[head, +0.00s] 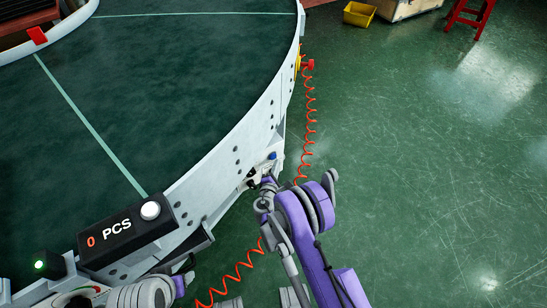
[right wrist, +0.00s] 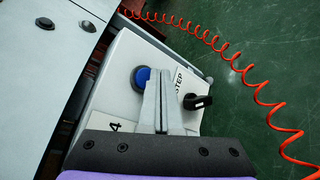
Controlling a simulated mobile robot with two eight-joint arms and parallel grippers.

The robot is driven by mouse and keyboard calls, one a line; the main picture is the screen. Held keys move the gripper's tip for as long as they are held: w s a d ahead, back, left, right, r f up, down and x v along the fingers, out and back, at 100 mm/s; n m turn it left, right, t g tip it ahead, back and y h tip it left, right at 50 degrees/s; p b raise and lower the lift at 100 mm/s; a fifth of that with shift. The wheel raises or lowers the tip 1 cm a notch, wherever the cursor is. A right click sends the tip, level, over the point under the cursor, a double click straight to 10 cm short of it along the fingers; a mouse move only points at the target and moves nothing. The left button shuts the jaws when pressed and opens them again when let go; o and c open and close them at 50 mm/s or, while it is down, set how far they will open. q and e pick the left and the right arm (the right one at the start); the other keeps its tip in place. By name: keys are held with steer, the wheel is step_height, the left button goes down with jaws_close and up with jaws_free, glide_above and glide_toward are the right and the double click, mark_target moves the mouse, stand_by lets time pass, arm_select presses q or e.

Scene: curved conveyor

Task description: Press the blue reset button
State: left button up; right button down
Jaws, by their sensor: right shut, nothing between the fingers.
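The blue button (head: 272,156) is on a small pale control box on the outer side of the curved conveyor. In the right wrist view, the round blue button (right wrist: 139,78) sits on the white panel (right wrist: 122,56), just left of my right gripper's fingertips (right wrist: 160,73). The fingers are shut with nothing between them and overlap the button's right edge in the picture; I cannot tell whether they touch it. In the head view my right gripper (head: 266,182) is close below the box. My left gripper is not in view; only part of my left arm shows at the bottom left.
A black selector knob (right wrist: 196,101) and a "STEP" label are right of the fingers. A coiled orange cable (head: 310,115) hangs beside the conveyor (head: 225,132). A counter box (head: 126,232) reading "0 PCS" has a white button (head: 150,210). Open green floor lies right.

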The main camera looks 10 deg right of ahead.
steer(key=shift+w+a, duration=0.15)
steer(key=shift+w, duration=0.25)
steer(key=shift+w+a+b, duration=0.15)
steer(key=shift+w+b, duration=0.2)
stand_by(0.7)
steer(key=shift+s, duration=0.1)
steer(key=shift+s+d, duration=0.3)
steer(key=shift+s, duration=0.4)
steer(key=shift+s, duration=0.1)
steer(key=s, duration=0.1)
steer(key=s+d, duration=0.1)
steer(key=s, duration=0.1)
steer(key=s+b, duration=0.1)
steer(key=shift+s+d, duration=0.25)
steer(key=shift+d, duration=0.1)
stand_by(0.7)
